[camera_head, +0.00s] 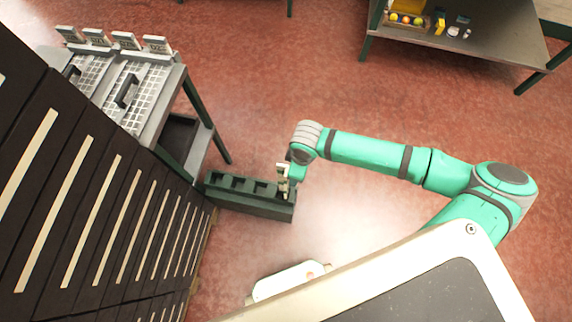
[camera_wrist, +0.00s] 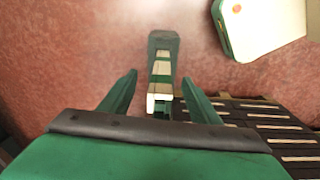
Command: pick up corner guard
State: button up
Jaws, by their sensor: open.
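A long dark green slotted piece (camera_head: 245,201) lies low beside the dark panelled unit; I take it as the corner guard, though I cannot be sure. In the wrist view it (camera_wrist: 162,42) runs away from my gripper (camera_wrist: 160,78), with pale patches in its slots. A small cream piece (camera_wrist: 160,101) shows at its near end, between my fingers. In the head view my gripper (camera_head: 288,170) is at the right end of the green piece. My fingers are open, one on each side. I cannot tell whether they touch anything.
A dark unit with pale strips (camera_head: 85,210) stands at the left. A grey table (camera_head: 140,108) with wire baskets is behind it. A white-topped object (camera_head: 287,282) is near my base. A far table (camera_head: 485,40) holds fruit. The red floor between is clear.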

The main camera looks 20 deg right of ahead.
aim_at(285, 168)
jog(key=w+a+r+n, duration=0.1)
jog(key=w+a+r, duration=0.1)
jog(key=w+a, duration=0.1)
jog(key=shift+g, duration=0.4)
notch_tip(285, 168, down, 6)
jog(key=shift+s+r, duration=0.1)
jog(key=shift+r, duration=0.15)
jog(key=f, duration=0.5)
jog(key=shift+s+a+f, duration=0.15)
jog(key=shift+s+a, duration=0.05)
jog(key=shift+a, duration=0.2)
grip_shut()
jog(key=shift+d, duration=0.1)
